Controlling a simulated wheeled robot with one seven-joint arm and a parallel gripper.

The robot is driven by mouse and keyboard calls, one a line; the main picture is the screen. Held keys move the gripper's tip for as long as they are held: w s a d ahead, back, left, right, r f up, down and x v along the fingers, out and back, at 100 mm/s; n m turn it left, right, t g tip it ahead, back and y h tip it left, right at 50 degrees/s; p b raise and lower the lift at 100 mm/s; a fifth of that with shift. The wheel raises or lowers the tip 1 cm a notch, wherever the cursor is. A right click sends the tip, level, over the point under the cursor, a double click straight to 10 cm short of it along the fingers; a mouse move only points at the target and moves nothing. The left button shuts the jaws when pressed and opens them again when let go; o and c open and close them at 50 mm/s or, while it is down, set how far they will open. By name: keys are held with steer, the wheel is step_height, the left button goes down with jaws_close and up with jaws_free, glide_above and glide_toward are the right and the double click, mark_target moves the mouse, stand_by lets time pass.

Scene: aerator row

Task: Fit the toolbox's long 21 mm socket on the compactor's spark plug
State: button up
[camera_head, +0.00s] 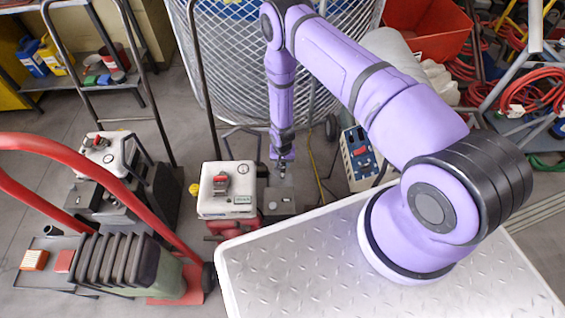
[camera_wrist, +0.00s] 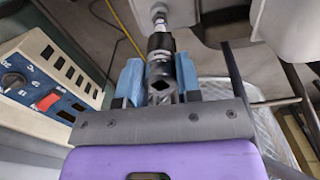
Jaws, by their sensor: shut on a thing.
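My gripper (camera_wrist: 160,80) has blue finger pads closed around the sides of a long black socket (camera_wrist: 160,60). The socket's square drive hole faces the wrist camera. The socket and plug are too small there to tell apart.
A panel with switches and a red button (camera_wrist: 45,95) stands close on the left in the wrist view; it also shows in the head view (camera_head: 357,152). A wire-mesh cage (camera_head: 235,60) is behind. A red hand truck (camera_head: 150,235) and another machine (camera_head: 105,155) stand left.

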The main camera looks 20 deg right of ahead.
mark_target(282, 170)
steer(key=shift+f, duration=2.9)
steer(key=o, duration=1.1)
steer(key=shift+r, duration=3.55)
